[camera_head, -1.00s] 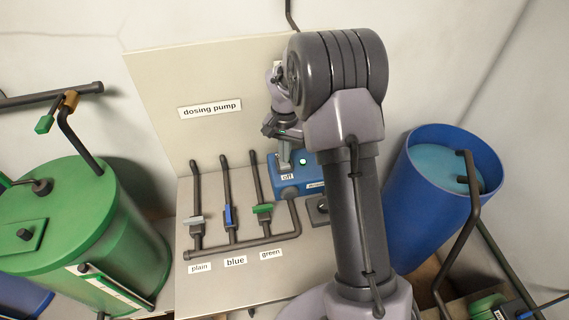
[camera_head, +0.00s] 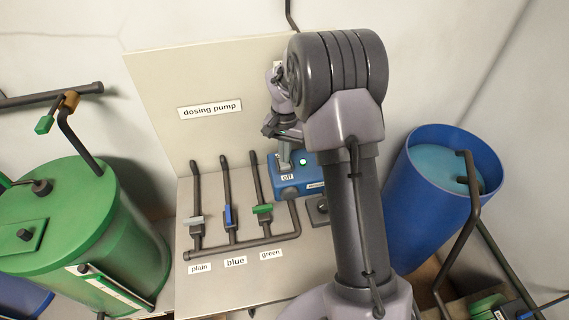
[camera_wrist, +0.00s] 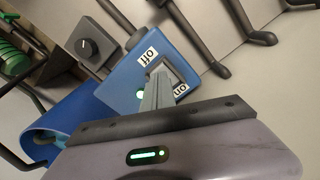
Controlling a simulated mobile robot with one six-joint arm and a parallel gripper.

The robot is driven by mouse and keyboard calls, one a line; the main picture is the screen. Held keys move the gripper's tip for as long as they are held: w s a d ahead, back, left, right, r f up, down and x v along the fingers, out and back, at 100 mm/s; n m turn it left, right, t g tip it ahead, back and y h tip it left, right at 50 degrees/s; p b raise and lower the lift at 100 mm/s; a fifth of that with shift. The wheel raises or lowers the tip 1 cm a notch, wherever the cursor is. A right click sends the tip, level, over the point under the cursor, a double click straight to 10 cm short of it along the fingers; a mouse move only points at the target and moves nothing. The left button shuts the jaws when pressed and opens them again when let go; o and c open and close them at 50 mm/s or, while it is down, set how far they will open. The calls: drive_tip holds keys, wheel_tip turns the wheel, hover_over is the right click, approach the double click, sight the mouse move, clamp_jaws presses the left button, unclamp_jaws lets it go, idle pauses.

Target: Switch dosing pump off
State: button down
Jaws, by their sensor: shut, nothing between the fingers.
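The dosing pump is a blue box (camera_head: 290,185) on the bench, partly behind my arm in the head view. Its "off" label (camera_head: 287,177) faces up near the front left, and a green lamp (camera_head: 303,161) is lit on its top. In the wrist view the blue box (camera_wrist: 184,52) shows the "off" label (camera_wrist: 149,57) and the "on" label (camera_wrist: 181,90) on opposite sides of my fingers. My gripper (camera_head: 284,166) is shut, with its fingertips (camera_wrist: 160,74) at the box top between the labels.
Three pipes with valve handles, grey (camera_head: 195,219), blue (camera_head: 228,214) and green (camera_head: 262,209), stand left of the pump. A black knob (camera_wrist: 88,46) on a grey plate is beside it. A green tank (camera_head: 70,225) is left, a blue barrel (camera_head: 425,205) right.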

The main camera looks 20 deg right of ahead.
drive_tip(key=shift+f+b, duration=0.75)
drive_tip(key=shift+f, duration=0.3)
idle(0.8)
drive_tip(key=shift+r, duration=0.1)
wheel_tip(320, 180, up, 7)
drive_tip(key=p, duration=0.5)
